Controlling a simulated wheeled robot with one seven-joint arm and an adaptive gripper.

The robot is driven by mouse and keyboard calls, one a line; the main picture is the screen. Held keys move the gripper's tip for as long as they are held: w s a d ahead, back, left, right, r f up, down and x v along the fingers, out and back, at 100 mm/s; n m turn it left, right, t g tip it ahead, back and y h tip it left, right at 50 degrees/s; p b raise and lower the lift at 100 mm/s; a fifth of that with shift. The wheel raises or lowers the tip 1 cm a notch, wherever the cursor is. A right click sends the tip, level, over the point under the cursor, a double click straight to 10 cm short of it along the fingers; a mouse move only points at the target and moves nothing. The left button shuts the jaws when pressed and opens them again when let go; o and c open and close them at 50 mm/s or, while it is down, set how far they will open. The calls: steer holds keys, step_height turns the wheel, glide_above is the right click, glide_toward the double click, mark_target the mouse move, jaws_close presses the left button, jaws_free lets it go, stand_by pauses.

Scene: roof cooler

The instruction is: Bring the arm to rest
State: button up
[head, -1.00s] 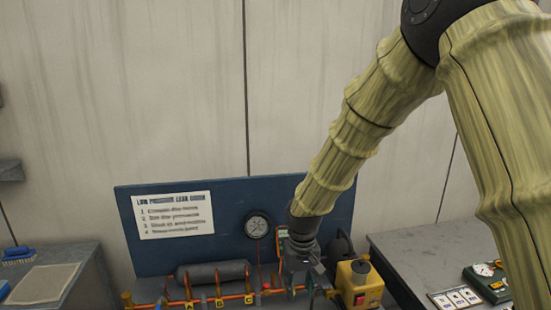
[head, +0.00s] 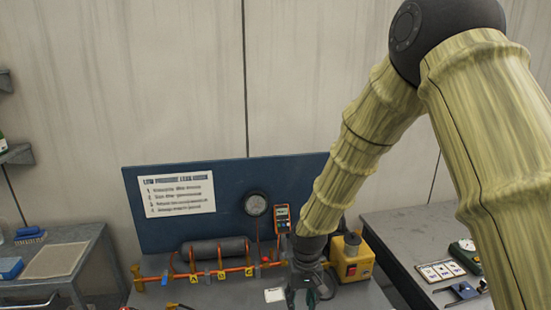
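My gripper (head: 303,296) is at the bottom of the head view, at the lower end of my sleeved arm. It is dark and points down over the middle bench (head: 235,295), in front of the right part of the blue panel. Its fingertips are small and partly cut off by the picture's lower edge, so I cannot tell whether it is open or shut or holds anything. My arm comes in from the upper right and bends down to it.
A yellow box (head: 352,262) stands close right of my gripper. Left of it are a copper pipe rig (head: 250,270), a dark cylinder (head: 215,250) and a small white card (head: 274,295). Behind is the blue panel (head: 155,235) with a gauge (head: 256,204) and an orange meter (head: 282,217).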

steer(key=s+d+f+b, duration=0.15)
steer(key=s+f, duration=0.25)
steer(key=f, duration=0.4)
steer(key=s+d+f+b, duration=0.1)
steer(key=s+d+f, duration=0.1)
steer(key=s+f, duration=0.45)
steer(key=s+d+f+b, duration=0.2)
steer(key=s+d+f, duration=0.2)
steer(key=s+f, duration=0.3)
steer(key=s+d+f+m+b, duration=0.1)
steer(key=s+d+f+b, duration=0.1)
steer(key=s+d+f, duration=0.2)
steer(key=s+d+f+m+b, duration=0.1)
steer(key=s+d+f, duration=0.3)
steer(key=s+f, duration=0.6)
steer(key=s+b, duration=0.1)
steer(key=s, duration=0.3)
steer(key=shift+d+f+h, duration=0.15)
steer(key=shift+f+h, duration=0.15)
